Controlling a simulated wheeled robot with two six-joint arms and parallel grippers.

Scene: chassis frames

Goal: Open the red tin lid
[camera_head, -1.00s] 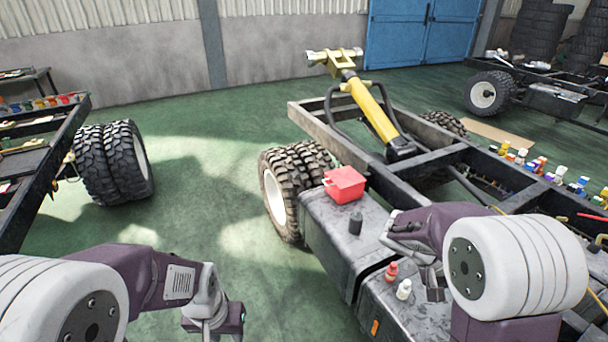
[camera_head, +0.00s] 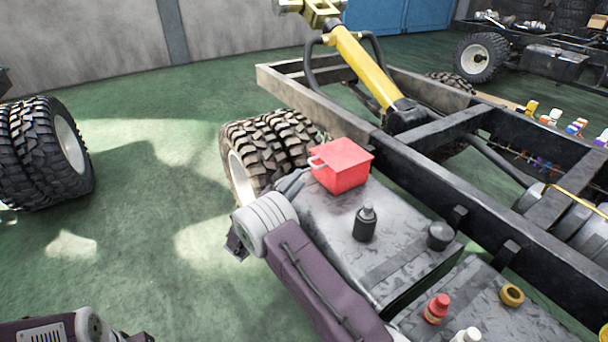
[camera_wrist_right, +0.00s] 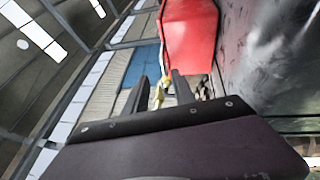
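The red tin (camera_head: 342,172) stands on the flat dark tank top at the chassis frame's corner. Its lid (camera_head: 342,153) looks closed, and a small pale handle (camera_head: 316,162) sticks out at its left edge. My right gripper (camera_head: 292,182) is just left of the tin, partly hidden behind my own wrist. In the right wrist view my right gripper (camera_wrist_right: 160,86) shows two dark fingers spread apart, with nothing seen held between them. The red tin (camera_wrist_right: 190,35) is just ahead of them; contact cannot be told. My left arm shows only at the bottom-left edge, its fingers out of frame.
A black bottle (camera_head: 365,224) stands in front of the tin on the tank (camera_head: 335,245). A dark cap (camera_head: 440,235), a red bottle (camera_head: 437,308), a white bottle (camera_head: 467,335) and a yellow ring (camera_head: 512,295) are nearer.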

